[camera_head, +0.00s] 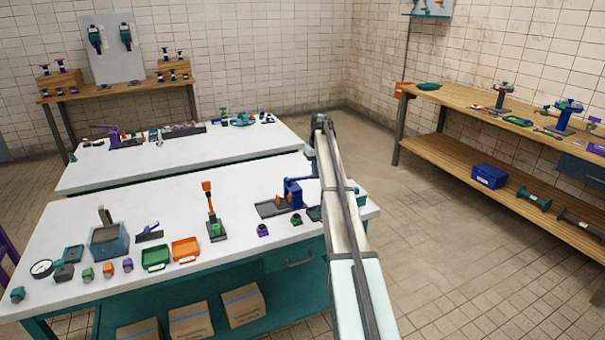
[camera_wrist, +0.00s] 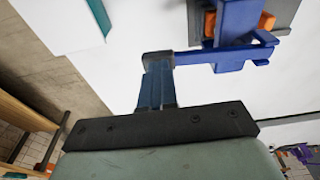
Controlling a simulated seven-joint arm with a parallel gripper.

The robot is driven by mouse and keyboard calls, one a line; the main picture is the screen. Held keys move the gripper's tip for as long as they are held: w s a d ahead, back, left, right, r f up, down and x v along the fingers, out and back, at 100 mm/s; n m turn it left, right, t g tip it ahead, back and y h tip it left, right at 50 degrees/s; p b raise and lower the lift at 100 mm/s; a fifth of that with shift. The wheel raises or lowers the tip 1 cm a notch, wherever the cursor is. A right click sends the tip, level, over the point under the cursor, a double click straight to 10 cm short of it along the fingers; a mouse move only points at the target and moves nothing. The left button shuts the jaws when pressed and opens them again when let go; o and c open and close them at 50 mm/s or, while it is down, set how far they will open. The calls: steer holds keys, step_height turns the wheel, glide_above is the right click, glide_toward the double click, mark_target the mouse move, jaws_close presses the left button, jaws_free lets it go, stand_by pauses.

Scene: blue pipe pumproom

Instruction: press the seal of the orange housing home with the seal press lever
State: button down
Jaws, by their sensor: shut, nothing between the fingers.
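The blue press (camera_head: 291,190) stands on a dark base near the right end of the near white table. Its blue lever (camera_wrist: 202,56) reaches sideways from the press, and in the head view its end goes behind my arm. A small orange housing (camera_head: 280,201) sits at the press; it also shows in the wrist view (camera_wrist: 266,20), partly covered by blue parts. My gripper (camera_wrist: 158,60) is shut and empty, its fingertips right at the lever's outer end. I cannot tell whether they touch it. In the head view my arm hides the gripper.
On the near table (camera_head: 90,215) stand an orange-handled tool (camera_head: 208,195), a green tray (camera_head: 155,258), an orange tray (camera_head: 185,249) and a purple part (camera_head: 262,230). Clear floor lies right of the table.

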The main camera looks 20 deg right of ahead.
step_height(320, 180, up, 9)
stand_by(1.0)
steer(key=shift+r, duration=0.1)
steer(key=s+a+f+m+g, duration=0.1)
steer(key=s+a+f+g, duration=0.1)
steer(key=s+a+f, duration=1)
steer(key=s+a+f+m+g, duration=0.1)
steer(key=s+a+f, duration=0.5)
steer(key=s+f, duration=1.1)
steer(key=s+a+f+g, duration=0.2)
steer(key=s+a+f, duration=0.8)
steer(key=f, duration=0.8)
steer(key=s+a+f+g, duration=0.1)
steer(key=s+f, duration=0.3)
steer(key=s, duration=0.6)
steer(key=s+a+f+n+g, duration=0.1)
steer(key=s+a+f, duration=0.2)
steer(key=s, duration=0.8)
steer(key=s+a+f+n+g, duration=0.1)
steer(key=s+a+f, duration=0.1)
steer(key=s+f, duration=0.4)
steer(key=s, duration=0.4)
steer(key=shift+s+f, duration=0.3)
